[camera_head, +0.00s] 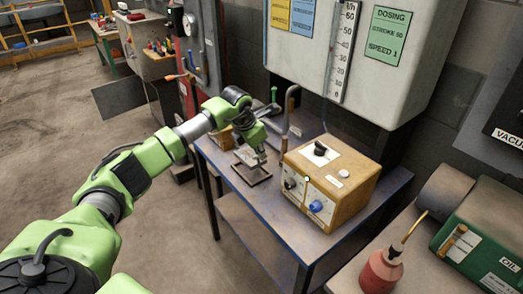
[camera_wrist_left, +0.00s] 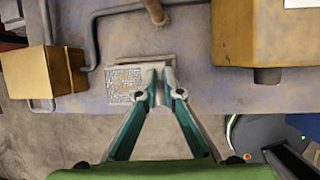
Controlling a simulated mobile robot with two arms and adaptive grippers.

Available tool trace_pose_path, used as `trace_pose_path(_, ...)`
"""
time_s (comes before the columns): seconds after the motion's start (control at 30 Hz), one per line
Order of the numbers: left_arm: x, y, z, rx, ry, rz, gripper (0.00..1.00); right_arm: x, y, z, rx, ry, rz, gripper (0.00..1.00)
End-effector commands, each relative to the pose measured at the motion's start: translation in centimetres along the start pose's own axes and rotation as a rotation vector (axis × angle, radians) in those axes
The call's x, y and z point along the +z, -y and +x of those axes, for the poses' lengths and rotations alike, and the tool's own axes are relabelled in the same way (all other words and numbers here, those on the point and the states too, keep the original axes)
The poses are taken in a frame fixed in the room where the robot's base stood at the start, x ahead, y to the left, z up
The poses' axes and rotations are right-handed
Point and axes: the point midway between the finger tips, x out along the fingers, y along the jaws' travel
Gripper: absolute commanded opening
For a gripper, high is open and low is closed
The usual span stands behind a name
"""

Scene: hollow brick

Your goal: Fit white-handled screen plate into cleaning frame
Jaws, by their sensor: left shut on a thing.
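My left gripper (camera_head: 259,160) is low over the front left part of the blue metal table (camera_head: 270,224). In the left wrist view its fingers (camera_wrist_left: 163,92) are shut on a pale upright piece, which looks like the white handle of the screen plate (camera_wrist_left: 124,88). The plate's speckled grey mesh shows to the left of the fingers. A dark square cleaning frame (camera_head: 262,180) lies on the table under the gripper. The plate appears over or in this frame; I cannot tell whether it is seated. The fingers hide part of both. My right gripper is not in view.
A yellow-brown control box (camera_head: 350,188) with knobs stands right of the frame. A smaller ochre box (camera_wrist_left: 38,75) and grey pipes are at the left of the wrist view. A red oil can (camera_head: 380,270) stands on the right bench. The table's front edge is close to the frame.

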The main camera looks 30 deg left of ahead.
Motion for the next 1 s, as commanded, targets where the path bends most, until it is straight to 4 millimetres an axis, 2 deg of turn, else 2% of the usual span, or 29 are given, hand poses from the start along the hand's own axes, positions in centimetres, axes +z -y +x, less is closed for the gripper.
trace_pose_path(0.17,-0.8,0.3,1.9,-0.001,0.0,0.001,0.0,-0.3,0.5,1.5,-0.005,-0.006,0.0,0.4)
trace_pose_path(0.33,-1.5,0.6,3.5,0.0,0.0,0.001,0.0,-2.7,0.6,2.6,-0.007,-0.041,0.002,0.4)
trace_pose_path(0.43,-1.2,0.5,3.0,0.0,0.002,0.001,0.0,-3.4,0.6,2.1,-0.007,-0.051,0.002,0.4)
trace_pose_path(1.0,-1.3,0.5,3.2,0.041,0.006,0.017,0.0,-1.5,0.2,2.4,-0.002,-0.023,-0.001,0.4)
